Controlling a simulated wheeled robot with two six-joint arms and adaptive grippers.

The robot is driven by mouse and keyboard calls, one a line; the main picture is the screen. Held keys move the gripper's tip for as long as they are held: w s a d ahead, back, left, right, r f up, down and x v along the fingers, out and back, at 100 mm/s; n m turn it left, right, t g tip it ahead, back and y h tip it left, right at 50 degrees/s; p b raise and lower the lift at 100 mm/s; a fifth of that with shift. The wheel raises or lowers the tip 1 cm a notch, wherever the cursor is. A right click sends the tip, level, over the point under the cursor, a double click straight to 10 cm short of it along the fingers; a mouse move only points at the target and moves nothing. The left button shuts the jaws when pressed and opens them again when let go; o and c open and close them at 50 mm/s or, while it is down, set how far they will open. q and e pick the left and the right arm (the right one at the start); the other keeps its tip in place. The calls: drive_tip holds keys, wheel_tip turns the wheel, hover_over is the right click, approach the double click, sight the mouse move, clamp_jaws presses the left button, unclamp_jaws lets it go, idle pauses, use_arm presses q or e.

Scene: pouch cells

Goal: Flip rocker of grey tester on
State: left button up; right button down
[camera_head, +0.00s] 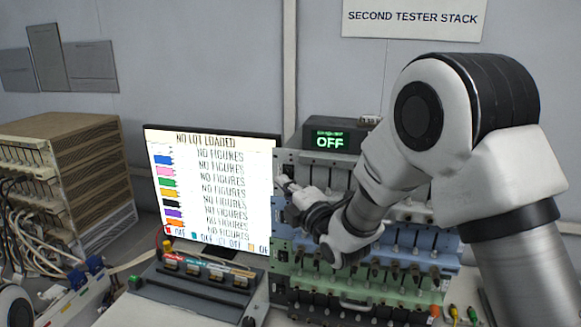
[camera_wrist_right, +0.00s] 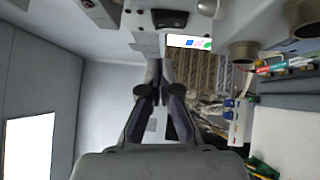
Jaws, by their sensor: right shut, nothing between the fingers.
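The grey tester (camera_head: 284,158) is the top unit of the stack behind my right arm, above blue and green units. My right gripper (camera_head: 287,184) is shut and empty, its tips at the left part of the grey front. In the right wrist view the shut fingers (camera_wrist_right: 157,68) point up the picture. A dark rocker (camera_wrist_right: 170,19) on a light panel shows there just beyond the tips; I cannot tell whether they touch it or which way it is tipped. My arm hides much of the grey tester. A display box (camera_head: 330,138) above it reads OFF in green.
A monitor (camera_head: 212,185) stands left of the stack, close to my right gripper. A console (camera_head: 190,285) lies in front of it. A brown rack (camera_head: 90,160) with white cables (camera_head: 35,235) is at the left. The blue tester (camera_head: 440,243) and green tester (camera_head: 400,285) sit below.

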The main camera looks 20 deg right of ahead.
sight(285, 169)
drive_tip(key=w+d, duration=0.1)
drive_tip(key=w+d+p, duration=0.1)
drive_tip(key=shift+w+d+r, duration=0.2)
drive_tip(key=shift+w+d, duration=0.05)
drive_tip(key=shift+w, duration=0.1)
use_arm(q)
wheel_tip(285, 169, up, 2)
drive_tip(key=shift+d, duration=0.1)
use_arm(e)
drive_tip(key=shift+a, duration=0.2)
drive_tip(key=shift+w+d+r, duration=0.1)
drive_tip(key=shift+w+r, duration=0.05)
drive_tip(key=shift+r, duration=0.1)
drive_tip(key=shift+m+g, duration=0.3)
use_arm(q)
drive_tip(key=shift+r, duration=0.1)
use_arm(e)
drive_tip(key=shift+d+f, duration=0.1)
